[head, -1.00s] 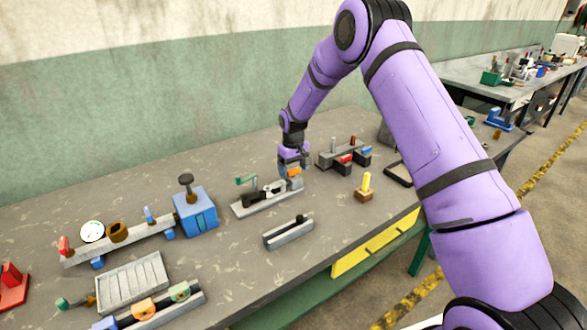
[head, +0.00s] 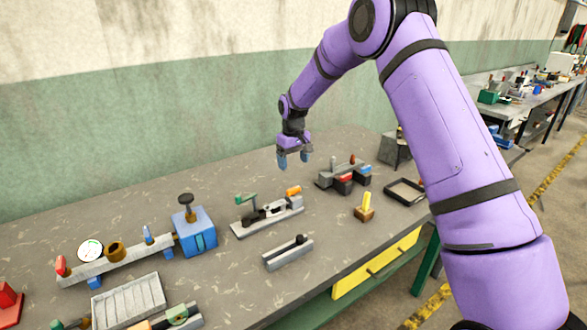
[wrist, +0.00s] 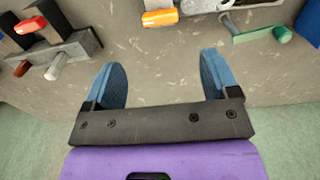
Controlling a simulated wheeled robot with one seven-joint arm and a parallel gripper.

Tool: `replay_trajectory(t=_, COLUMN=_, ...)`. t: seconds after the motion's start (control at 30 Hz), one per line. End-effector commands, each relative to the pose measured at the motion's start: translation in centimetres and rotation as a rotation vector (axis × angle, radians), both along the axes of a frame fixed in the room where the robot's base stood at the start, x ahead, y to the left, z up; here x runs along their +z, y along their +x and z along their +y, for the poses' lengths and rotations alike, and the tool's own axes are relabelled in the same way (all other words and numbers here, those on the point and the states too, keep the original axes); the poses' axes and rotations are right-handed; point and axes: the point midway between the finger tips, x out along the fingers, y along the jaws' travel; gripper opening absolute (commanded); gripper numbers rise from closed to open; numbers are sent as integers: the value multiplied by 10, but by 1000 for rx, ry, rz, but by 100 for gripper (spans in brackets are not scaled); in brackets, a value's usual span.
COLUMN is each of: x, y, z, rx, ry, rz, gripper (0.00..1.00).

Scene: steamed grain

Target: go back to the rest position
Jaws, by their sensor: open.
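My gripper (head: 292,161) is open and empty, its two blue fingers pointing down and held in the air above the back part of the workbench. In the wrist view my gripper (wrist: 165,82) shows its fingers wide apart with only bare bench between them. Below it in the head view lies a grey fixture (head: 268,214) with a green-tipped lever (head: 246,198) and an orange block (head: 293,191) at its right end. The orange block also shows in the wrist view (wrist: 160,17), apart from the fingers.
A blue box (head: 196,231) and a rail with a gauge (head: 90,250) stand at left. A grey block (head: 288,254) lies in front. A red-and-blue-tipped fixture (head: 343,176), a yellow-tipped peg block (head: 365,208) and a black frame (head: 405,192) are at right. The air around my gripper is clear.

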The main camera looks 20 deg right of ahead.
Motion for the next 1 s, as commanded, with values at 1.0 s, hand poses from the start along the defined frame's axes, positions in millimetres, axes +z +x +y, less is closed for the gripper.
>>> replay_trajectory(t=1.0, x=178, y=-120, z=-27, rx=-92, ry=-6, rz=-146, gripper=81)
